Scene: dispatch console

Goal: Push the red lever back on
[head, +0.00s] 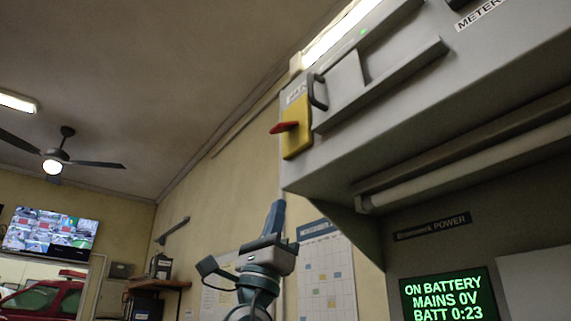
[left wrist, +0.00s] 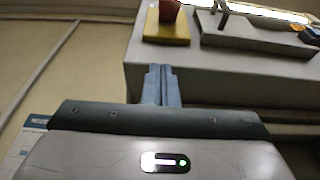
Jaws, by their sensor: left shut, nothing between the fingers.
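The red lever (head: 284,127) sticks out to the left from a yellow plate (head: 298,125) on the left end of the grey overhead cabinet. In the left wrist view the lever (left wrist: 169,12) shows at the top edge, partly cut off, on its yellow plate (left wrist: 167,30). My left gripper (head: 277,208) is shut and empty, pointing up, below the lever and apart from it. In the left wrist view its closed fingers (left wrist: 161,84) lie below the plate, in front of the cabinet. My right gripper is not in view.
The grey cabinet (head: 400,130) overhangs at the upper right, with a handle (head: 318,92) beside the yellow plate. A green-lettered screen (head: 447,298) reads "ON BATTERY MAINS 0V BATT 0:23". A wall calendar (head: 326,270) hangs behind my left arm. Open air lies left of the lever.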

